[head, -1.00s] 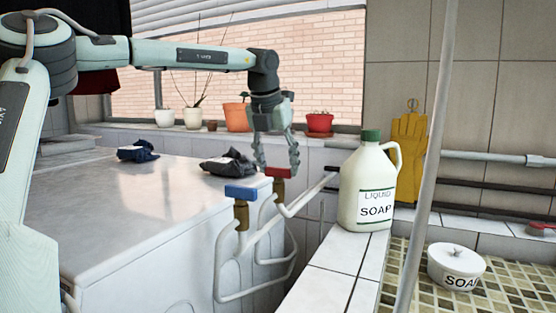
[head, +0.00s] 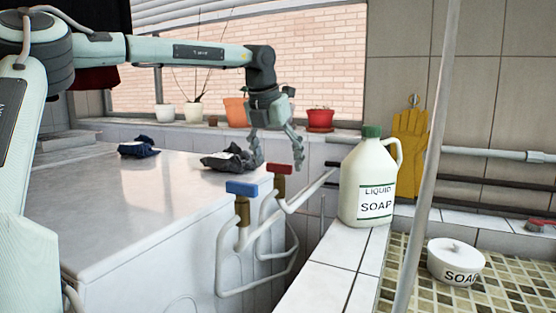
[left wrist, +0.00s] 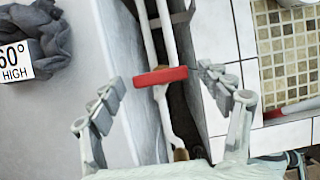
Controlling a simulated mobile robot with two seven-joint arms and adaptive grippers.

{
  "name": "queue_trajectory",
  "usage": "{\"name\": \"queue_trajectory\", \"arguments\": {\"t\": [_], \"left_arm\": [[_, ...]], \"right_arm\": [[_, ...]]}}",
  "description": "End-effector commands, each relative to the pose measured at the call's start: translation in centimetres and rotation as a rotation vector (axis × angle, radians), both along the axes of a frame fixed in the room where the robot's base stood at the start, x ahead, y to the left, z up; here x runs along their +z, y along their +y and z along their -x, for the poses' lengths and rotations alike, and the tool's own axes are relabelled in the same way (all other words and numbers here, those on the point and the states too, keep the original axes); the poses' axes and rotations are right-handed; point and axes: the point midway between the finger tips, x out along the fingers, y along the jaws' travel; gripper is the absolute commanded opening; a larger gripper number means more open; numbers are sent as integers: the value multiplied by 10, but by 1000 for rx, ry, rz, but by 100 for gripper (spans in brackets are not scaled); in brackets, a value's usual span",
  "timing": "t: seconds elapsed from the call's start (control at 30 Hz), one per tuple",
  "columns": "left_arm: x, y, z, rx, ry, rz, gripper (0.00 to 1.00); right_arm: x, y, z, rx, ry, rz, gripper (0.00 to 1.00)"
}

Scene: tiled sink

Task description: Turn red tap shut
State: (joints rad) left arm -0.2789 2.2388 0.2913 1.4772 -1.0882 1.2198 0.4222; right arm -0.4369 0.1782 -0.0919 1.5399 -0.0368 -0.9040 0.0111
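The red tap handle (head: 281,169) sits on a brass valve on a white pipe, behind and right of the blue tap handle (head: 242,187). My left gripper (head: 279,164) hangs just over the red handle with its fingers spread. In the left wrist view the red handle (left wrist: 161,76) lies crosswise to the pipe, between the open fingers (left wrist: 158,83). My right gripper is not in view.
A liquid soap jug (head: 368,185) stands on the tiled ledge right of the taps. A white appliance top (head: 130,205) with dark cloths (head: 230,159) lies to the left. Plant pots (head: 320,119) line the sill behind. A grey pole (head: 427,180) crosses the right foreground.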

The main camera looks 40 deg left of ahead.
Motion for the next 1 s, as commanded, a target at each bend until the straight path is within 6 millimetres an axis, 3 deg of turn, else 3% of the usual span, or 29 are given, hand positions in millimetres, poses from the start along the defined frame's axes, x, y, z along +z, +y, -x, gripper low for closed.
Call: {"name": "queue_trajectory", "arguments": {"t": [0.37,0.8,1.0], "left_arm": [[11,-1,3,2,-3,0,78],[91,-10,35,1,-4,-1,78],[109,-12,43,2,-2,-1,78]], "right_arm": [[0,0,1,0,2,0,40],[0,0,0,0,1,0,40],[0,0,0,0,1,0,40]]}}
